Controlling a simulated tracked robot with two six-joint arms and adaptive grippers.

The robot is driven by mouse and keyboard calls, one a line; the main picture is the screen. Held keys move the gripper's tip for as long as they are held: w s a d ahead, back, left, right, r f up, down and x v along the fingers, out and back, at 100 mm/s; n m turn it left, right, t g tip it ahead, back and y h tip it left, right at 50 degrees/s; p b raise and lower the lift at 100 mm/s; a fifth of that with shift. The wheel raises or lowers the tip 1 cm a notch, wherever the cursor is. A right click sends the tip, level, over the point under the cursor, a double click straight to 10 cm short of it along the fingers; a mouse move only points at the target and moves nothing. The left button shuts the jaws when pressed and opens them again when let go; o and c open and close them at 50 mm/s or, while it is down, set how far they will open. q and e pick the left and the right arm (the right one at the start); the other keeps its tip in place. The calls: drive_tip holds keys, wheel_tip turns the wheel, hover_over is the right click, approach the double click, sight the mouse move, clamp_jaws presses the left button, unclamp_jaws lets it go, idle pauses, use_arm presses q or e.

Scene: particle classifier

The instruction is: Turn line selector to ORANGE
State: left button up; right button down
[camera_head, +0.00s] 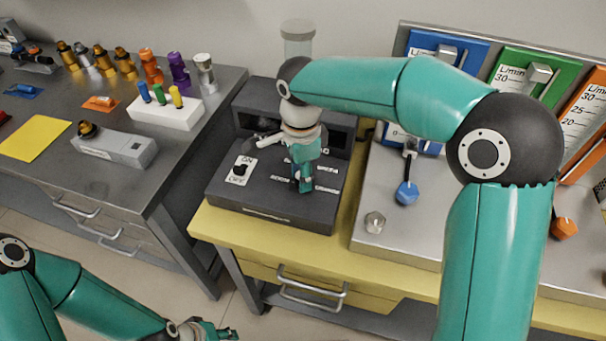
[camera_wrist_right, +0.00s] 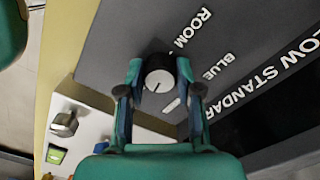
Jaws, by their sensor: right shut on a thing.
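The line selector is a round knob (camera_wrist_right: 159,80) with a black rim and white face on a dark control box (camera_head: 272,205). Its dark pointer mark points to the lower left in the right wrist view. "ROOM", "BLUE" and "LOW STANDAR" can be read there; no ORANGE label is readable. My right gripper (camera_head: 303,186) comes down from above and is shut on the knob, one finger on each side. In the head view the gripper hides the knob. My left gripper (camera_head: 215,331) is low at the bottom edge, away from the box; its jaw opening is unclear.
An ON/OFF switch (camera_head: 240,171) sits on the box, left of my right gripper. Flowmeter panels in blue (camera_head: 425,45), green and orange stand to the right, with a blue valve knob (camera_head: 406,193) in front. A grey bench (camera_head: 185,185) with vials stands left.

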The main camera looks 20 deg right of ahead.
drive_tip(key=shift+s+m, duration=0.1)
drive_tip(key=shift+m, duration=1)
drive_tip(key=c, duration=0.8)
unclamp_jaws()
drive_tip(key=shift+o, duration=0.2)
drive_tip(key=shift+r, duration=0.1)
